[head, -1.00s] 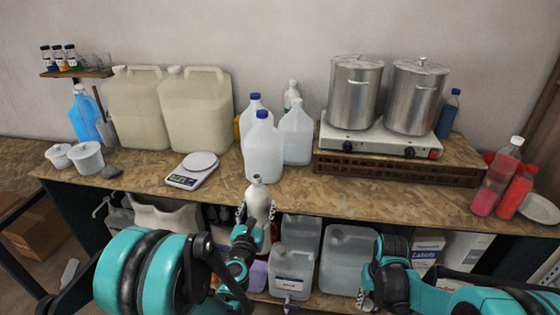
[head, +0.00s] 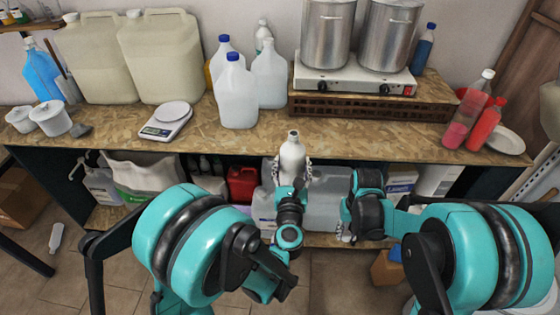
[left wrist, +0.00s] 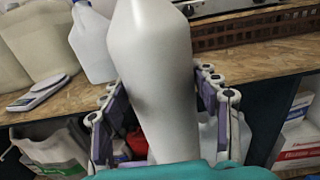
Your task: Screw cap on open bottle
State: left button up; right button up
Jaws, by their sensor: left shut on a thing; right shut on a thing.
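The white bottle (head: 293,158) stands upright in my left gripper (head: 293,172), in front of the table edge. Its narrow neck is bare and its mouth looks open. In the left wrist view the white bottle (left wrist: 152,75) fills the space between the two fingers of my left gripper (left wrist: 160,110). My right gripper (head: 345,232) points down, to the right of the bottle and lower in the picture, apart from it. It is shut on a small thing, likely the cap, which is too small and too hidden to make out.
The table (head: 215,140) holds large jugs, a scale (head: 165,120), blue-capped bottles (head: 237,95), a hot plate (head: 350,78) with two steel pots, and red bottles (head: 485,125) at the right. Canisters and boxes fill the shelf below. The front middle of the tabletop is clear.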

dwell(0.4)
jog(key=w+a+r+n, duration=0.2)
jog(key=w+a+r, duration=0.2)
jog(key=w+r, duration=0.4)
jog(key=w+a+r+n, duration=0.1)
jog(key=w+a+r, duration=0.3)
jog(key=w+r, duration=0.45)
jog(key=s+a+r+n, duration=0.2)
jog(key=a+r, duration=0.3)
jog(key=r, duration=0.5)
jog(key=s+a+r+n, duration=0.1)
jog(key=a+r, duration=0.3)
jog(key=r, duration=0.7)
jog(key=shift+s+a+r+n, duration=0.2)
jog(key=shift+s+a+n, duration=0.2)
jog(key=shift+s, duration=0.35)
jog(key=shift+f, duration=2.05)
jog(key=shift+d, duration=0.1)
